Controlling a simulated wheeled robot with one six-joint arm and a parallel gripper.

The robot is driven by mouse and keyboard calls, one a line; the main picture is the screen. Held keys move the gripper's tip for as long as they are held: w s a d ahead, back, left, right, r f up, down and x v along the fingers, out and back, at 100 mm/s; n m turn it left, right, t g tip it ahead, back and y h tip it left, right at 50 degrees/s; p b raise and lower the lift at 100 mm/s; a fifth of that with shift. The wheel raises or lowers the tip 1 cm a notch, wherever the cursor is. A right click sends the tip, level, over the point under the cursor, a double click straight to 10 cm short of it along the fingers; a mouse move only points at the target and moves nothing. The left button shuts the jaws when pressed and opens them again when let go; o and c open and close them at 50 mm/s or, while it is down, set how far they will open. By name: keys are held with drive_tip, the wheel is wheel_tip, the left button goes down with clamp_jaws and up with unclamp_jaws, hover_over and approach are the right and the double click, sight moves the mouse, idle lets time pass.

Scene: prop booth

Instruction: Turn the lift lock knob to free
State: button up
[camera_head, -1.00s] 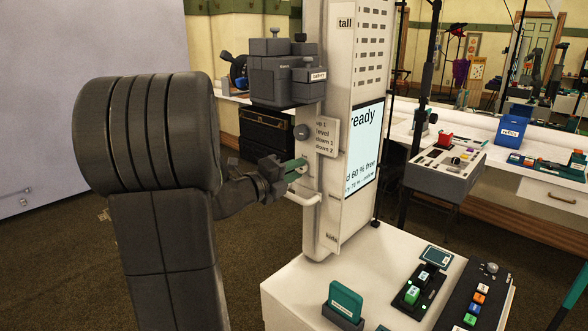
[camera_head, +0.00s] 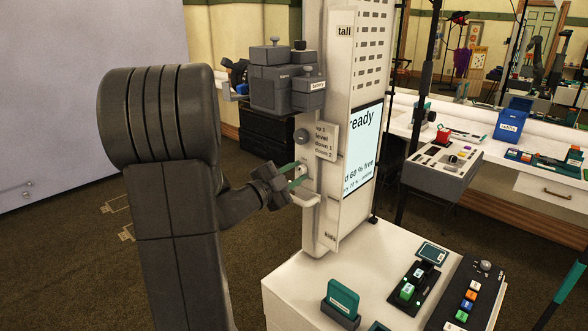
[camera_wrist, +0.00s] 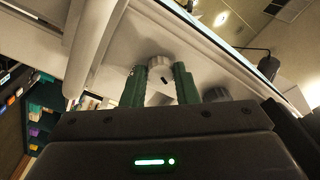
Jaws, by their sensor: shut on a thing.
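The lift lock knob (camera_wrist: 160,70), a pale round knob with a dark mark, sits on the white column between my gripper's green fingertips in the wrist view. My gripper (camera_wrist: 159,69) is shut on it. In the head view my gripper (camera_head: 297,177) reaches the column's left face, just above a white handle bar (camera_head: 306,200). The knob is mostly hidden there by the fingers. Its setting cannot be read.
A dark knob (camera_head: 301,135) with a level label plate (camera_head: 326,140) is just above. Grey boxes (camera_head: 285,83) sit higher on the column. A white counter (camera_head: 290,290) with a teal card holder (camera_head: 342,300) and button panels stands below. Open floor lies left.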

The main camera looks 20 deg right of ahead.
drive_tip(key=n+p, duration=0.2)
drive_tip(key=n, duration=0.3)
drive_tip(key=shift+t, duration=0.3)
drive_tip(key=shift+f+n, duration=0.1)
drive_tip(key=shift+n, duration=0.3)
drive_tip(key=o, duration=1)
drive_tip(key=r+b+v, duration=0.1)
drive_tip(key=v, duration=1.2)
drive_tip(key=shift+s+a+f+b, duration=0.2)
drive_tip(key=shift+a+f+b, duration=0.15)
drive_tip(key=shift+a+b, duration=0.05)
